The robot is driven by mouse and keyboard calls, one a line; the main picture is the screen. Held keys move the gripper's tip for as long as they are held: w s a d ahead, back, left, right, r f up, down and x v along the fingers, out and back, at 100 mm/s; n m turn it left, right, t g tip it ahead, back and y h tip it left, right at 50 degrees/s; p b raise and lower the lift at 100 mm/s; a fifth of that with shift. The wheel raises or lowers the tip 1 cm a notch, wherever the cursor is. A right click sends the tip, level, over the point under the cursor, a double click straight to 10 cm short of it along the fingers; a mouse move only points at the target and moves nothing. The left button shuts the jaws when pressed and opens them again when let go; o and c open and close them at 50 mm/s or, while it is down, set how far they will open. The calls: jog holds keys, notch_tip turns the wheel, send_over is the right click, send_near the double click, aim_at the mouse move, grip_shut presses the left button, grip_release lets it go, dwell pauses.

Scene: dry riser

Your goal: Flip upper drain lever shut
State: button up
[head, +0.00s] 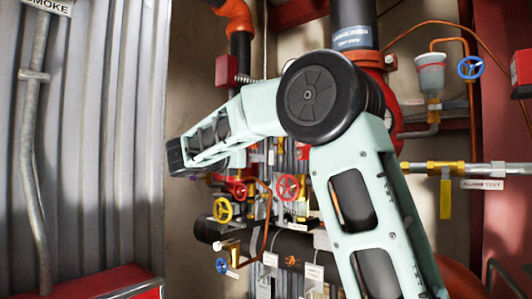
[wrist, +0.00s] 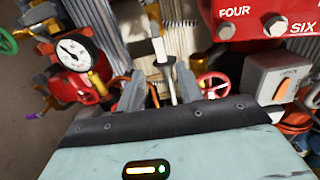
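My gripper (wrist: 160,88) shows in the wrist view with its two grey fingers apart. A pale grey lever-like bar (wrist: 164,62) stands upright in the gap between them, with space visible on both sides. I cannot tell whether this bar is the upper drain lever, or whether a finger touches it. In the head view my arm crosses the middle and covers part of the pipework; the fingers cannot be made out there.
A pressure gauge (wrist: 74,52) and a red handwheel (wrist: 213,84) flank the fingers. A grey switch box (wrist: 283,78) is at right. The head view shows a yellow handwheel (head: 223,209), a red handwheel (head: 288,187), a yellow lever (head: 446,196) and a corrugated wall (head: 100,140).

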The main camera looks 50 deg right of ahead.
aim_at(271, 159)
jog(key=d+p, duration=0.1)
jog(key=d, duration=0.2)
jog(key=d+p, duration=0.1)
jog(key=d, duration=0.2)
jog(key=shift+w+d+r, duration=0.1)
jog(key=shift+w, duration=0.1)
jog(key=shift+d+p, duration=0.3)
jog(key=shift+d, duration=0.35)
grip_shut()
